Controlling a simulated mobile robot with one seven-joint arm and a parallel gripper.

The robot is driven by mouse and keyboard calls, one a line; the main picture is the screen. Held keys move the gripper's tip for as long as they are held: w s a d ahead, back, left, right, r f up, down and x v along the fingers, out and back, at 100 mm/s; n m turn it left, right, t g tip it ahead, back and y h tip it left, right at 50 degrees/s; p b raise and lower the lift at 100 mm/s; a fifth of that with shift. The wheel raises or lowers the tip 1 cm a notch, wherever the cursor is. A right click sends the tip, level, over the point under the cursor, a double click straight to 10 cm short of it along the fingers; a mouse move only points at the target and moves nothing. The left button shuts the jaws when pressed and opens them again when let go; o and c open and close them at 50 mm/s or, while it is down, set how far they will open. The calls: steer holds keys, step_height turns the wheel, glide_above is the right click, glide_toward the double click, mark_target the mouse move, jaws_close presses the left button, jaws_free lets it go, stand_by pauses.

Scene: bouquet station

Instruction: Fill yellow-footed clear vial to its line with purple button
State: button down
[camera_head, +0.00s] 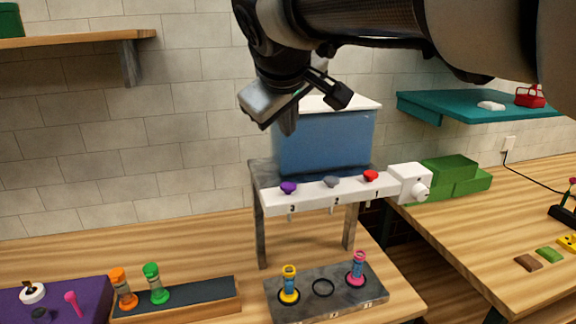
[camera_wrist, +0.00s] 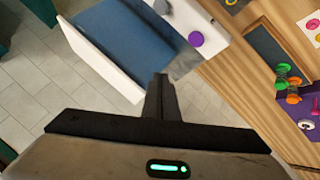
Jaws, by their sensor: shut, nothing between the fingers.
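The yellow-footed vial (camera_head: 289,283) stands upright at the left of the grey plate, roughly below the spout marked 3. Its body looks bluish with a yellow rim; its line and fill level are too small to tell. The purple button (camera_head: 288,187) sits on the white bar of the dispenser, above the number 3. It also shows in the wrist view (camera_wrist: 196,39), ahead and right of my fingertips. My gripper (camera_head: 289,127) is shut and empty, above the bar and in front of the blue tank, apart from the button.
A grey button (camera_head: 331,181) and a red button (camera_head: 371,176) share the bar. The blue tank (camera_head: 325,140) stands behind. A pink-footed vial (camera_head: 357,268) and an empty ring (camera_head: 322,288) are on the plate.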

mark_target(289, 188)
steer(key=shift+d, duration=0.1)
step_height(289, 188, down, 9)
steer(key=b, duration=0.7)
stand_by(2.0)
steer(key=shift+f+b, duration=0.35)
steer(key=shift+b, duration=0.1)
steer(key=shift+f+b, duration=0.55)
steer(key=shift+f, duration=0.05)
stand_by(0.6)
stand_by(0.3)
steer(key=shift+r+p, duration=0.85)
steer(key=shift+r, duration=0.2)
